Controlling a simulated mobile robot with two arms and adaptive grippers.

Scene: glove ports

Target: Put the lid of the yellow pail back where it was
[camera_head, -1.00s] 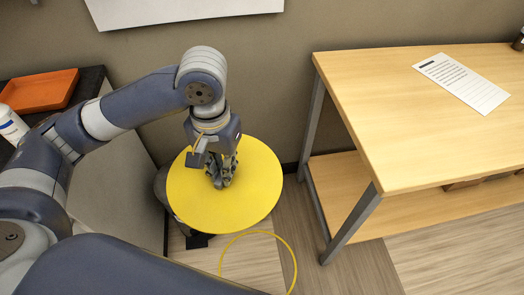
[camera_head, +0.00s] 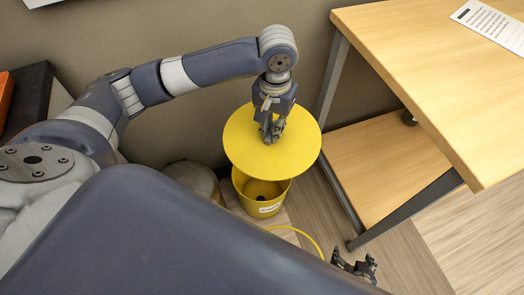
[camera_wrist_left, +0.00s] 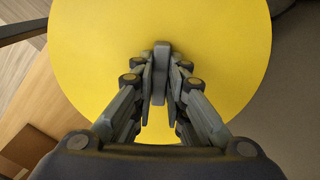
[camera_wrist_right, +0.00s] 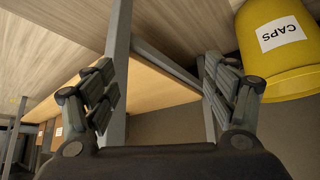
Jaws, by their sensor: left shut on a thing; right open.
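The yellow lid (camera_head: 255,150) is a flat round disc held in the air in the head view. My left gripper (camera_head: 270,137) is shut on the lid's grey handle (camera_wrist_left: 160,72), which stands between its fingers in the left wrist view. The yellow pail (camera_head: 262,200) stands on the floor, its rear part hidden below the lid. Its dark inside shows, so the lid is above and apart from it. My right gripper (camera_head: 356,263) is open and empty, low and to the right of the pail.
A wooden table (camera_head: 430,60) with a lower shelf (camera_head: 385,165) and grey metal legs stands right of the pail. A paper sheet (camera_head: 495,25) lies on its top. A grey round bin (camera_head: 192,178) stands left of the pail. A yellow cable (camera_head: 300,231) curves on the floor.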

